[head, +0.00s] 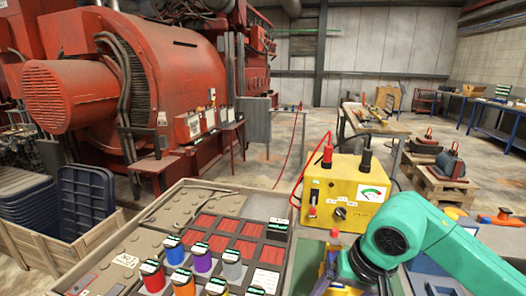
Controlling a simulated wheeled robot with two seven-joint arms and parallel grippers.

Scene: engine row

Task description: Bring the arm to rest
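My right arm (440,245) is teal and comes in from the right edge, bent low over the front of the work surface. Its dark wrist joint (368,258) sits just in front of the yellow meter box (345,195). The fingers of my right gripper are not clearly visible, and I cannot tell whether they hold anything. A partly hidden yellow and blue item (328,265) shows beside the wrist. My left arm and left gripper are not in view.
A compartment tray (185,205) with several coloured cylinders, including a blue one (173,249), lies left of my arm. Blue bins (86,195) stand farther left. A large red engine (175,85) fills the back left. Open floor (285,140) lies beyond the tray.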

